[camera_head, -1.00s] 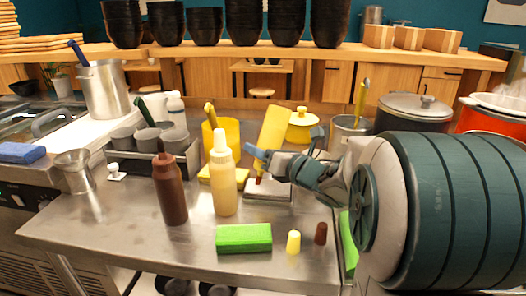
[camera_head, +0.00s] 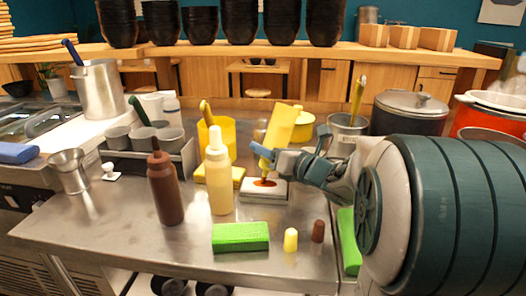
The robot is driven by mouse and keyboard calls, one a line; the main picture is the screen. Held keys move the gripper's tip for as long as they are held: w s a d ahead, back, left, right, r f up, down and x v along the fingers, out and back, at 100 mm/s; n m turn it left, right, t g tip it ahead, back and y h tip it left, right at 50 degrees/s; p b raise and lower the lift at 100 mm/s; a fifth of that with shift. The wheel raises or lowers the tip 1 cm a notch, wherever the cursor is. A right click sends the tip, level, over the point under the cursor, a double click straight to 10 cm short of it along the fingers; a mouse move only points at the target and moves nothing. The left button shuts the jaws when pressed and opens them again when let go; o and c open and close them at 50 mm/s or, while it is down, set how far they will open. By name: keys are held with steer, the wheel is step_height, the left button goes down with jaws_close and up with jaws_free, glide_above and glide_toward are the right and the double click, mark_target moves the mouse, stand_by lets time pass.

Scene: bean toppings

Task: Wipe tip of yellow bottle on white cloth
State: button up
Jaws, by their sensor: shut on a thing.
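I cannot tell whether the tip touches the cloth. A paler yellow bottle (camera_head: 221,185) with a white nozzle stands upright to the left of the cloth.
A brown bottle (camera_head: 166,192) stands at the left. A green sponge (camera_head: 240,237), a yellow cap (camera_head: 290,240) and a brown cap (camera_head: 318,231) lie in front. The counter's left front is clear.

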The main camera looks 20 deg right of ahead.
mark_target(287, 128)
steer(key=shift+s+d+r+b, duration=0.1)
steer(key=shift+s+d+b, duration=0.2)
steer(key=shift+d, duration=0.4)
steer(key=shift+s+d+b, duration=0.15)
steer(key=shift+s+d, duration=0.1)
steer(key=shift+d, duration=0.4)
steer(key=shift+r+p, duration=1.5)
steer(key=shift+r, duration=1.5)
steer(key=shift+r, duration=0.1)
